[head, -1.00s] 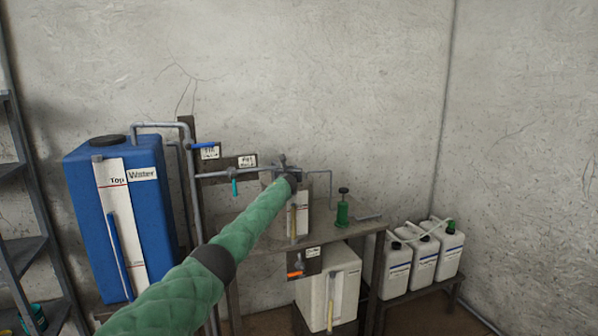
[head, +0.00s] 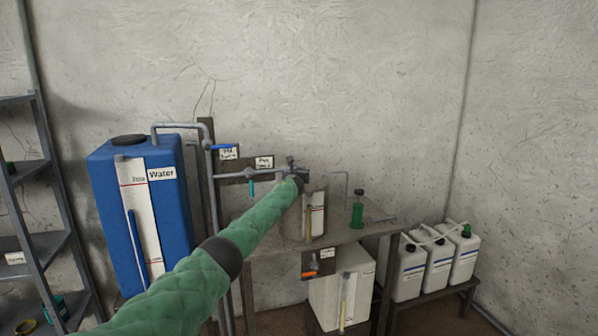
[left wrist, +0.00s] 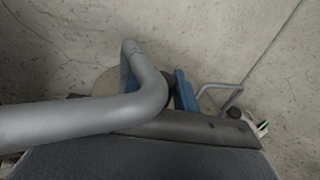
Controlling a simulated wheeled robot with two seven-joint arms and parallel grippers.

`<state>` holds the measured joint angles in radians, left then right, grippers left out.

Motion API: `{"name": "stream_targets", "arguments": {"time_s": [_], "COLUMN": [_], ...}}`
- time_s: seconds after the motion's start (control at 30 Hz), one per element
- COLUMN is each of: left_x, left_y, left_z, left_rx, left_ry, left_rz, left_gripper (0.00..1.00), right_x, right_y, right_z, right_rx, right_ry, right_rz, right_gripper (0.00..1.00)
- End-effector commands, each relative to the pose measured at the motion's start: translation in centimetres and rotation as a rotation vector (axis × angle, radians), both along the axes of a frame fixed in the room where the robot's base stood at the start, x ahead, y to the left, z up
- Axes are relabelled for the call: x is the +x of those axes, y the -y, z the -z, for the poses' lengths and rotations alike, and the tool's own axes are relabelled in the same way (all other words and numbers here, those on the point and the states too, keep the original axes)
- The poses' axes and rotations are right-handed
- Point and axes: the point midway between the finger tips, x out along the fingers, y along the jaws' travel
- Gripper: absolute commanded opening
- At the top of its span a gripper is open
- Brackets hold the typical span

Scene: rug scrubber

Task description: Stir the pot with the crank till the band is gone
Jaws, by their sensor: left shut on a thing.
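My left gripper (head: 298,168), on the green-sleeved arm, is over the pot's top. It is shut on what appears to be the crank; the grip is largely hidden. In the left wrist view its blue finger pads (left wrist: 158,84) show behind a large grey pipe, with a dark piece between them. The pot's beige top (left wrist: 103,86) is partly visible below. I cannot make out a band. My right gripper is not in view.
A blue water tank (head: 180,210) stands left, with pipes and valves (head: 235,177) reaching the pot. A white container (head: 330,295) is below; white jugs (head: 438,265) stand right.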

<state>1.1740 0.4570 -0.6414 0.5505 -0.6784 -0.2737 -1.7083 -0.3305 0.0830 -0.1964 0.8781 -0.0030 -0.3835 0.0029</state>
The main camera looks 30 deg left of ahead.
Motion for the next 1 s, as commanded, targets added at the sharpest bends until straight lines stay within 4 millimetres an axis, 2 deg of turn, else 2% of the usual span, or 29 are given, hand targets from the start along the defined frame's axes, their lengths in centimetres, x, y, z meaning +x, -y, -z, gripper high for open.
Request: {"name": "stream_targets", "arguments": {"time_s": [0.2, 0.23, 0.3, 0.5, 0.77, 0.9, 1.0], "left_x": [-0.1, -0.1, -0.1, 0.0, -0.5, -1.4, -2.2], "left_y": [-0.2, -0.2, -0.2, -0.1, 0.0, 0.2, 0.6], "left_z": [0.2, 0.2, 0.2, 0.1, 0.0, -0.1, 0.0], "left_rx": [0.0, 0.0, 0.0, 0.0, 0.001, 0.001, 0.002], "left_ry": [-0.002, -0.002, -0.002, -0.001, 0.001, 0.002, -0.001], "left_rz": [-0.003, -0.003, -0.002, -0.001, -0.002, -0.003, -0.001], "left_gripper": [0.0, 0.35, 0.49, 0.5, 0.5, 0.5, 0.5], "right_x": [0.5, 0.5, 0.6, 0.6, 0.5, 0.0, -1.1], "right_y": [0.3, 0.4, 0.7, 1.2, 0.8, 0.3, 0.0], "right_z": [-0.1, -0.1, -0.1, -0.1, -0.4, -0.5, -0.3], "right_rx": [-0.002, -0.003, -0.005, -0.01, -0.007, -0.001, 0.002], "right_ry": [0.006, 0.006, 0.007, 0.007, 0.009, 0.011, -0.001], "right_rz": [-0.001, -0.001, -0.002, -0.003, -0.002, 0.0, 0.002], "right_gripper": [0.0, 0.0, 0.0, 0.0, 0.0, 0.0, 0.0]}}
